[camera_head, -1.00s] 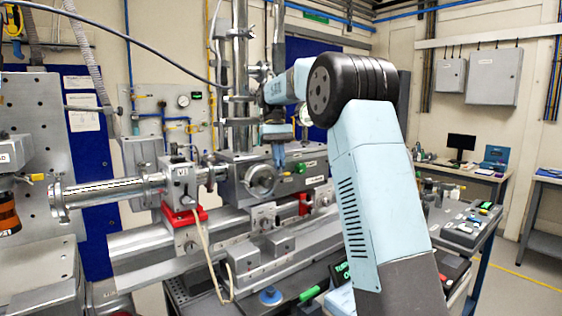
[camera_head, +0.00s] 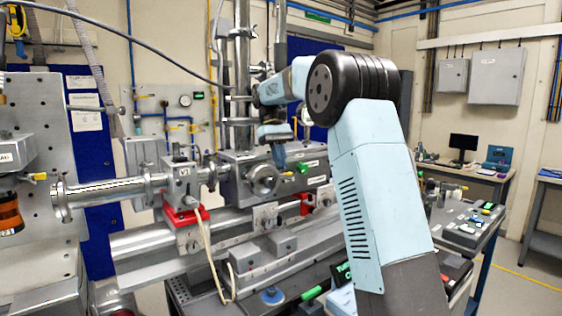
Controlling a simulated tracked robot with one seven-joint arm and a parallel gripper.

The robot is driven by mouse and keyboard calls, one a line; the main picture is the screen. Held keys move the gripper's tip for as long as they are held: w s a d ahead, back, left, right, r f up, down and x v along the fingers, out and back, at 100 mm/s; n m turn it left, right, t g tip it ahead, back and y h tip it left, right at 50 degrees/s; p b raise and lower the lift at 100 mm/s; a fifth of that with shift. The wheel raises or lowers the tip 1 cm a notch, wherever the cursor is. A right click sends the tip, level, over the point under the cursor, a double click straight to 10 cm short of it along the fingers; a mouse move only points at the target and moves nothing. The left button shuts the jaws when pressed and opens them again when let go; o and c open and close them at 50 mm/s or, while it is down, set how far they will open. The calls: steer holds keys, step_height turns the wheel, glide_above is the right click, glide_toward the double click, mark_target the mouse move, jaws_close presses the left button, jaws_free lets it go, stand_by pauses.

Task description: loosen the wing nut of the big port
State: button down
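A round metal port (camera_head: 263,178) sits on the front of the grey chamber box (camera_head: 236,186), near the middle of the view. It looks like the big port; its wing nut is too small to make out or is hidden. My gripper (camera_head: 279,160) points down just above and to the right of the port, in front of the chamber. The fingers are small and seen edge-on, so I cannot tell their opening or whether they touch anything.
A long steel tube (camera_head: 110,192) runs left from a valve block (camera_head: 183,186) on a red mount. A metal rail (camera_head: 250,258) lies below the chamber. A vertical post (camera_head: 242,75) rises behind. A bench with instruments (camera_head: 465,230) stands at right.

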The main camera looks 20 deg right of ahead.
steer(key=c, duration=1.6)
jaws_free()
steer(key=shift+w+f, duration=0.1)
steer(key=shift+f, duration=0.05)
